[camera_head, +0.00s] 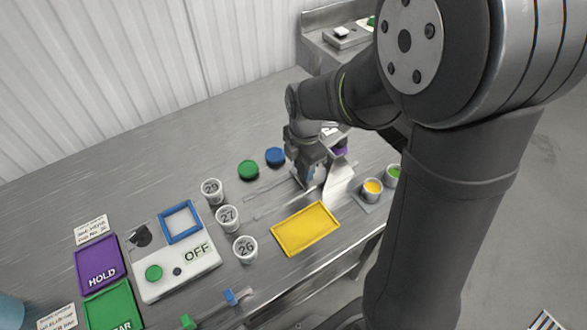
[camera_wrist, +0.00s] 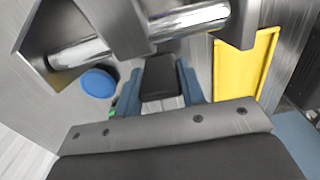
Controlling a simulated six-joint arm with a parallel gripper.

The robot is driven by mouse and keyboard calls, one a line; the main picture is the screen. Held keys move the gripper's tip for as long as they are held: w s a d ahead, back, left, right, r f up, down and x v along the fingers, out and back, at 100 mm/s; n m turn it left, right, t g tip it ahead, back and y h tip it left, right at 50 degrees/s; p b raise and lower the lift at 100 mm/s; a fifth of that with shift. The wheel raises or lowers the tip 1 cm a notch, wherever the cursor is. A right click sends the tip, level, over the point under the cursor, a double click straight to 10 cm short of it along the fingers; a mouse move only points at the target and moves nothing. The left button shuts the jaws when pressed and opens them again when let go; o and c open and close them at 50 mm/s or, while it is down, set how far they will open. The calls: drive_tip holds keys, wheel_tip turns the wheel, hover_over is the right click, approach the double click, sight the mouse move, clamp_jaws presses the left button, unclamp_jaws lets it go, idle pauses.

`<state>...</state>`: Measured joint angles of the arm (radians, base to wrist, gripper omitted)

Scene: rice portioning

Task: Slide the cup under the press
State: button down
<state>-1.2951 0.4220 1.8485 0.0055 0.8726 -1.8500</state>
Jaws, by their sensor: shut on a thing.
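My gripper (camera_head: 308,178) is low over the back right of the table. In the wrist view its blue fingers (camera_wrist: 160,80) are closed around a dark grey block (camera_wrist: 160,76); I cannot tell what that block belongs to. A pale upright stand (camera_head: 340,180), which looks like the press, is right beside the gripper, partly hidden by my arm. In the wrist view a metal frame with a chrome cylinder (camera_wrist: 140,36) crosses beyond the fingers. White numbered cups, including 27 (camera_head: 228,218) and 26 (camera_head: 245,249), stand in a row left of the yellow tray. No cup is visible under the stand.
A yellow tray (camera_head: 306,229) lies in front of the gripper. Green (camera_head: 248,170) and blue (camera_head: 275,157) discs lie to its left. Small yellow (camera_head: 372,188) and green (camera_head: 393,175) containers stand right. A white box marked OFF (camera_head: 196,262) and purple HOLD panel (camera_head: 99,266) are far left.

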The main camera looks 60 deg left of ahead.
drive_tip(key=shift+w, duration=0.3)
drive_tip(key=c, duration=0.9)
unclamp_jaws()
wheel_tip(320, 180, up, 18)
drive_tip(key=shift+f, duration=0.25)
wheel_tip(320, 180, down, 18)
drive_tip(key=shift+s+r, duration=0.1)
drive_tip(key=shift+r, duration=0.1)
drive_tip(key=shift+r, duration=0.1)
